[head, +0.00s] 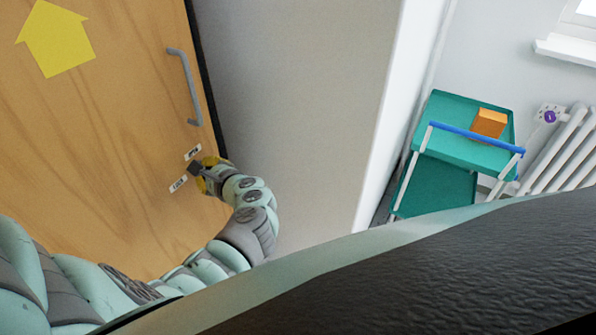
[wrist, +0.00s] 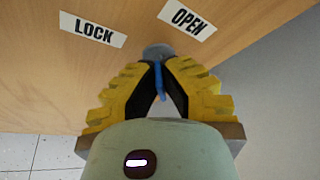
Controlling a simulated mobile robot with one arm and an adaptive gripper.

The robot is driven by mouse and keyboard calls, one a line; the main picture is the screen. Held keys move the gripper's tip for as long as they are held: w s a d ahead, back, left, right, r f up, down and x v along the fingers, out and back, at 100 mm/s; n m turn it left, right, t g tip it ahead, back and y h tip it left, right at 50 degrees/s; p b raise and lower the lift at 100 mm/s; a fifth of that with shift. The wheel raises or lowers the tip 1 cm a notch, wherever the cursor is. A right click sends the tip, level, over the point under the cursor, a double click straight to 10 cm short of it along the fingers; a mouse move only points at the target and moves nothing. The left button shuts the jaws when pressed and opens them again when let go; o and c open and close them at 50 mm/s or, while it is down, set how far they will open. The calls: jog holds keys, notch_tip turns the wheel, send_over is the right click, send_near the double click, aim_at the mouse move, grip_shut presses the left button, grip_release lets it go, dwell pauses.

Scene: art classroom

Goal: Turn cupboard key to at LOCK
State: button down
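The wooden cupboard door (head: 120,130) has two white labels beside the lock. The LOCK label (wrist: 93,29) is upper left in the wrist view, and the OPEN label (wrist: 187,18) is upper right. A grey round lock (wrist: 157,51) sits between and below them. A thin blue key (wrist: 160,82) shows between my fingers, with its far end at the lock. My gripper (wrist: 160,66) has its yellow, black-padded fingers drawn in on both sides of the key, and they appear closed on it. The fingertips partly hide the key, so its exact turn angle is unclear.
A grey door handle (head: 185,88) is above the lock, and a yellow arrow (head: 56,40) is on the door. A grey wall stands right of the door. A green trolley (head: 463,150) carrying an orange box (head: 488,123) stands farther right beside a white radiator (head: 560,150).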

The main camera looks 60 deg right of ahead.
jog(key=n+t+h+b, duration=0.1)
jog(key=n+b, duration=0.1)
jog(key=b, duration=0.4)
jog(key=n+t+h+b, duration=0.1)
jog(key=n+b, duration=0.2)
jog(key=b, duration=0.2)
jog(key=f+n+b, duration=0.1)
jog(key=n+b, duration=0.1)
jog(key=b, duration=0.4)
jog(key=shift+a+n+t+h+b, duration=0.15)
jog(key=shift+n+t+h+b, duration=0.15)
jog(key=shift+n+t+h, duration=0.1)
jog(key=shift+r, duration=0.1)
jog(key=c, duration=1.1)
grip_release()
jog(key=shift+r, duration=0.15)
jog(key=shift+c, duration=0.2)
jog(key=v, duration=1.2)
